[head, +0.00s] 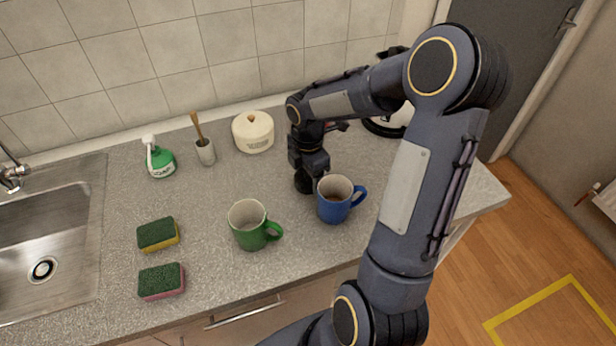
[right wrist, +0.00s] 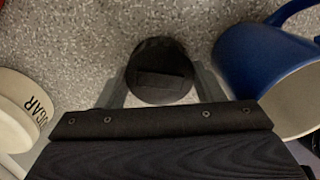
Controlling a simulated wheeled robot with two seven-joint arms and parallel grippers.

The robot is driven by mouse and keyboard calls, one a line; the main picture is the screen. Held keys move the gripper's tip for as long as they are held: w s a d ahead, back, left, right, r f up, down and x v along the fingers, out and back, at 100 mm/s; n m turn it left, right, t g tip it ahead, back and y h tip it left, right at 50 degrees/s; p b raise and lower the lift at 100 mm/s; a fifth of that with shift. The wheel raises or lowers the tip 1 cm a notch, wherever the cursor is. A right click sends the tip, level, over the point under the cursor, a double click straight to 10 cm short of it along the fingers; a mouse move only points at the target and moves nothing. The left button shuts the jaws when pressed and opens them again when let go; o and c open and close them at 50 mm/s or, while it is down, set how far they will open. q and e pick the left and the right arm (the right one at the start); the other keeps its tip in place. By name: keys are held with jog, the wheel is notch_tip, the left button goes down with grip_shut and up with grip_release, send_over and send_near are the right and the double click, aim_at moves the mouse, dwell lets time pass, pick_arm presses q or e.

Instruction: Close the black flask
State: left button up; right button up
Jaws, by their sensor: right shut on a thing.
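The black flask (head: 304,183) stands on the grey counter, mostly hidden under my right gripper (head: 310,166) in the head view. It is just left of and behind the blue mug. In the right wrist view, my right gripper (right wrist: 162,88) has one finger on each side of a round black top (right wrist: 160,62), seen from above, and is shut on it. I cannot tell whether this top is a separate lid or how it sits on the flask body. My left gripper is not in view.
The blue mug (head: 334,204) stands close beside the flask; a green mug (head: 248,228) is further left. A sugar jar (head: 253,135) stands behind. Two sponges, a green bottle (head: 160,162) and a brush holder (head: 205,152) are left, near the sink (head: 60,225).

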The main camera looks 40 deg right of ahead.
aim_at(308, 177)
notch_tip(308, 177, up, 17)
jog(key=shift+r, duration=0.15)
dwell(0.6)
